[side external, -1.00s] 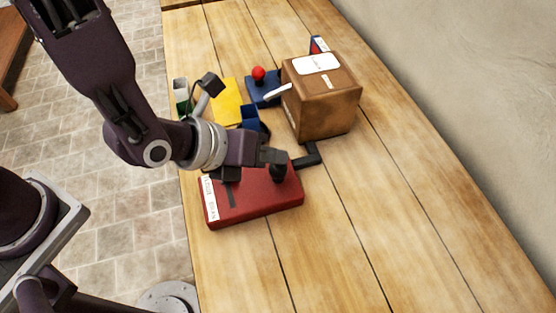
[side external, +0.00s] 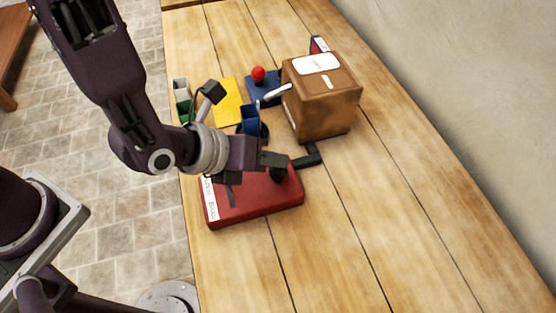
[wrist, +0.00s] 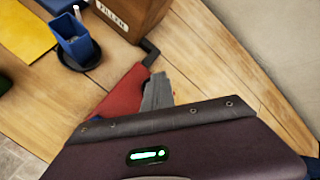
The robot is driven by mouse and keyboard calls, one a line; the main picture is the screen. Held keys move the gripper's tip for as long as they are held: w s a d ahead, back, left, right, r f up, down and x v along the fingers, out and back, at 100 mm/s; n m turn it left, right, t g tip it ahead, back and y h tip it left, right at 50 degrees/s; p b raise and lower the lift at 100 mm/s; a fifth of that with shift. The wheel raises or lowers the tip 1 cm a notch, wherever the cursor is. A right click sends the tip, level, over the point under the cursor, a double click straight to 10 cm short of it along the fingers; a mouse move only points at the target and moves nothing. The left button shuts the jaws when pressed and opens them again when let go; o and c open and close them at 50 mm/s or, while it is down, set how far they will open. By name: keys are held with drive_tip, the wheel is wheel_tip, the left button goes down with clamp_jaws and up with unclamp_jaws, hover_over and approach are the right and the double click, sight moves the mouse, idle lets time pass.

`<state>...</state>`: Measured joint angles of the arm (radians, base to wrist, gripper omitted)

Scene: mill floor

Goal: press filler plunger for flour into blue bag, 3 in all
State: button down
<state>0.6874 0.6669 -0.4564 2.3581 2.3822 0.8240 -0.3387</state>
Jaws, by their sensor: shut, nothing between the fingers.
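The filler is a brown box (side external: 325,108); its "FILLER" label shows in the wrist view (wrist: 112,14). A pale lever (side external: 278,91) sticks out of its left side. A blue open-topped bag (side external: 249,121) stands left of the box; it also shows in the wrist view (wrist: 75,40), on a dark round dish (wrist: 82,60). My gripper (side external: 283,161) is shut with nothing in it, above the right part of a red box (side external: 255,200). A dark knob (side external: 278,174) on the red box is just below the fingertips; contact cannot be told. Which part is the plunger is unclear.
A red ball (side external: 258,73) tops a blue base (side external: 263,90) behind the bag. A black bracket (side external: 312,155) lies between the filler and red box. The right table is clear.

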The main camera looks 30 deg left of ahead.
sight(273, 170)
drive_tip(key=shift+f, duration=0.25)
drive_tip(key=shift+r, duration=0.1)
idle(0.3)
drive_tip(key=shift+r, duration=1.25)
drive_tip(key=shift+r, duration=2.55)
wheel_tip(273, 170, up, 4)
drive_tip(key=shift+f, duration=0.1)
